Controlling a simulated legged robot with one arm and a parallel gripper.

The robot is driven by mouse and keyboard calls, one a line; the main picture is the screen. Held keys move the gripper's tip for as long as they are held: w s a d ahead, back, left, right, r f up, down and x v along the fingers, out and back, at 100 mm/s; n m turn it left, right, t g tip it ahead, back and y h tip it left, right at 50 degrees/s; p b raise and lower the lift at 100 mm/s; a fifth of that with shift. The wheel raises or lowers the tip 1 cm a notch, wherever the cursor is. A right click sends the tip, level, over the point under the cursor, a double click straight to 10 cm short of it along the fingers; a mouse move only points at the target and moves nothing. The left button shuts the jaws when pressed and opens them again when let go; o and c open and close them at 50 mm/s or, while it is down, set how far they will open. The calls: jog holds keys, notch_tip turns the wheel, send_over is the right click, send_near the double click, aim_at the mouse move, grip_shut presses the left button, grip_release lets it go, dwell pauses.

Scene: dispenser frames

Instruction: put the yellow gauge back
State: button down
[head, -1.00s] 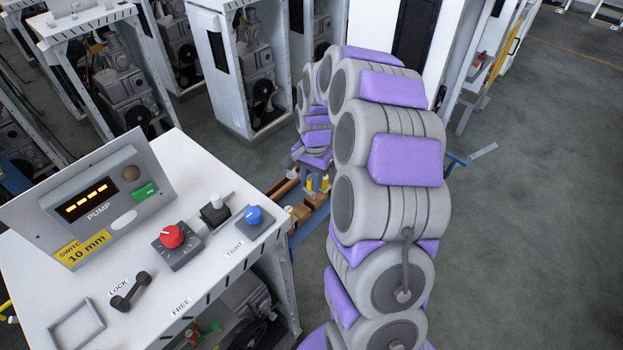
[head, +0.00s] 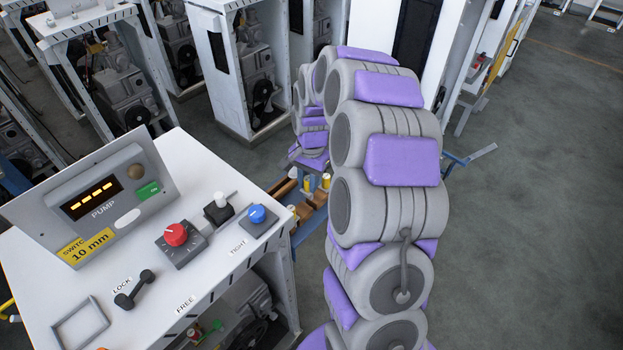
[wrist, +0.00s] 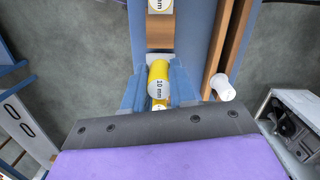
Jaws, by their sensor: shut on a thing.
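In the wrist view a yellow gauge (wrist: 159,73) with a white "10 mm" label sits between the blue fingers of my gripper (wrist: 157,86), which is shut on it. Its lower part is partly hidden by the gripper. The gauge is above or at a blue rack (wrist: 196,30) with brown wooden strips; I cannot tell whether it touches. Another yellow piece (wrist: 160,5) with a label ending in "mm" stands at the top edge by a brown block. In the head view my arm hides most of the rack (head: 309,226), and small yellow pieces (head: 326,181) show beside my gripper.
A white cylinder (wrist: 222,87) stands right of my gripper on the rack. Open grey floor (head: 540,200) lies at right.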

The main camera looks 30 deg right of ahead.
jog(key=shift+d+f, duration=0.1)
jog(key=shift+d, duration=0.4)
jog(key=shift+a, duration=0.1)
jog(key=shift+a, duration=0.55)
jog(key=shift+d, duration=0.15)
jog(key=shift+d+f, duration=0.15)
jog(key=shift+f, duration=0.15)
jog(key=shift+a+f, duration=0.2)
jog(key=shift+f, duration=0.3)
jog(key=shift+d+f+b, duration=0.1)
jog(key=shift+f+b, duration=0.4)
jog(key=shift+f, duration=1.45)
jog(key=c, duration=0.8)
grip_release()
jog(key=shift+c, duration=0.2)
